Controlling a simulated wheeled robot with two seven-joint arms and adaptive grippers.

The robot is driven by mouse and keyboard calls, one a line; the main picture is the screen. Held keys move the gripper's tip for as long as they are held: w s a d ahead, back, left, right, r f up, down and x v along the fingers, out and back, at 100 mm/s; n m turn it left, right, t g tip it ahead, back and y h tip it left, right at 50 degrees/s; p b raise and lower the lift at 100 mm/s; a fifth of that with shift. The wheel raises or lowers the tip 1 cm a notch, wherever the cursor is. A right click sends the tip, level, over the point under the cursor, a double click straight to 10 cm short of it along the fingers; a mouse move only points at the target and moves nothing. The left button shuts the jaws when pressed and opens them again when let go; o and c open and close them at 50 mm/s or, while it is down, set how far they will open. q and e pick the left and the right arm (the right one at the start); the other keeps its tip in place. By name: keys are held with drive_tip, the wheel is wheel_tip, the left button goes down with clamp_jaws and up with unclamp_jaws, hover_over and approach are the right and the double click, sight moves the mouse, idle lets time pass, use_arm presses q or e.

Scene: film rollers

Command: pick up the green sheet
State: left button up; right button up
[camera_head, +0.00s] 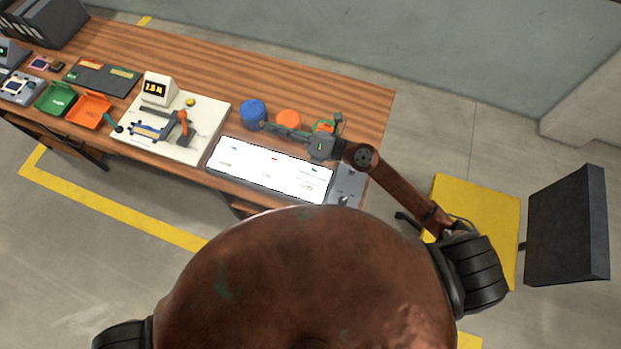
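A green piece (319,127) with orange beside it shows at the back right of the table, partly hidden by my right gripper. It is too small to tell whether it is the green sheet. My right gripper (304,122) reaches in from the right over the table, above the white lit panel's back edge. Its fingers look spread, one to the left and one towards the back, and I see nothing held between them. I cannot tell whether a finger touches the green piece. My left gripper is not in view.
A blue roll (252,110) and an orange roll (288,118) stand near the gripper. The lit panel (250,175) lies at the front edge. A white machine base (205,125), an orange tray (90,110) and a green tray (55,98) are farther left. The back right tabletop is clear.

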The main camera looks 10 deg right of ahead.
wheel_tip(320, 180, down, 7)
drive_tip(key=s+a+n+g+h, duration=0.1)
drive_tip(key=s+n+g, duration=0.1)
drive_tip(key=n+g, duration=0.2)
drive_tip(key=n+g+h, duration=0.4)
drive_tip(key=n+h, duration=0.2)
drive_tip(key=h, duration=0.3)
approach(311, 168)
drive_tip(key=a, duration=0.1)
wheel_tip(311, 168, down, 3)
drive_tip(key=shift+a+r+h, duration=0.15)
drive_tip(key=shift+h, duration=0.25)
drive_tip(key=shift+w+p+x, duration=0.1)
drive_tip(key=shift+p+x, duration=0.3)
drive_tip(key=shift+x, duration=1)
drive_tip(key=shift+w+p+x, duration=0.15)
drive_tip(key=shift+p+x, duration=0.25)
drive_tip(key=shift+x, duration=1)
drive_tip(key=shift+r, duration=0.1)
drive_tip(key=shift+c, duration=0.4)
clamp_jaws()
